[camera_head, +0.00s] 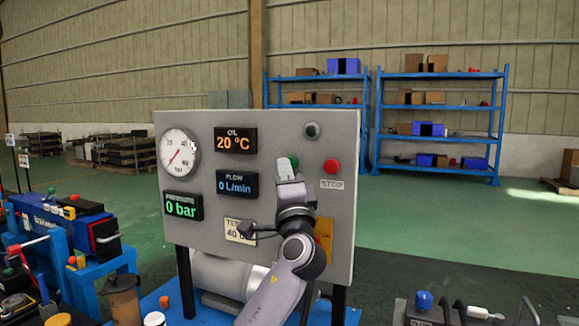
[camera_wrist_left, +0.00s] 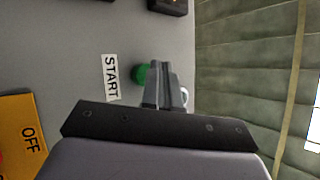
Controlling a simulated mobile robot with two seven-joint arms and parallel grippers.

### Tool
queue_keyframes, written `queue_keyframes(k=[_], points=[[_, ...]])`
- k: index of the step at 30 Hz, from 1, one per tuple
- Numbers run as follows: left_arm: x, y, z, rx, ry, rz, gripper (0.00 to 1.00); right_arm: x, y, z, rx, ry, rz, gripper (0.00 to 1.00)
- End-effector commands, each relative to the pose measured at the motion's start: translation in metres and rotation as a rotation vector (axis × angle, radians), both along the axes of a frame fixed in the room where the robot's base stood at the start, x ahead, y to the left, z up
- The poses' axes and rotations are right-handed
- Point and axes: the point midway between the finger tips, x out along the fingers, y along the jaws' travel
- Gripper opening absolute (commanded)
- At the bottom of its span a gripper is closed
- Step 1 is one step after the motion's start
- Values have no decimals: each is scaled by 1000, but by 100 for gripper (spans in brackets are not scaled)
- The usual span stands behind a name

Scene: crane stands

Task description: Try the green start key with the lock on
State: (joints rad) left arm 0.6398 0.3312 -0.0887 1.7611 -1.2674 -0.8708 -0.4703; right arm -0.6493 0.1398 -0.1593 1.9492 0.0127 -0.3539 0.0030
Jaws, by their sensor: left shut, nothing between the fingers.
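The green start key (camera_head: 293,162) is on the upright grey panel (camera_head: 230,270), left of the red STOP button (camera_head: 331,166). My left gripper (camera_head: 286,172) is shut and empty, its tips in front of the key and partly covering it. In the left wrist view the shut fingers (camera_wrist_left: 166,76) overlap the edge of the green key (camera_wrist_left: 139,75), beside the START label (camera_wrist_left: 110,77). I cannot tell whether they touch it. The yellow lock plate (camera_head: 324,240) is partly behind my arm; the wrist view shows OFF on the plate (camera_wrist_left: 22,118) and a bit of red at the frame edge.
The flow display (camera_head: 237,184) reads 0 L/min and the pressure display (camera_head: 182,206) 0 bar. A dark round lamp (camera_head: 312,130) sits above the key. Blue machinery (camera_head: 70,230) and loose parts stand at left. A dark bench with a blue knob (camera_head: 424,300) is at lower right.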

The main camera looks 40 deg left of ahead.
Motion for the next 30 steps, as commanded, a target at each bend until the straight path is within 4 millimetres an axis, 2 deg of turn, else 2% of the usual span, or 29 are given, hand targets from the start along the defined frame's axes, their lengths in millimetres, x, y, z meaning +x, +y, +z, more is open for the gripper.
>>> queue_keyframes(k=[30], points=[[8,3,0,-1,-1,0,0,0,0,-6,0,0,0,43]])
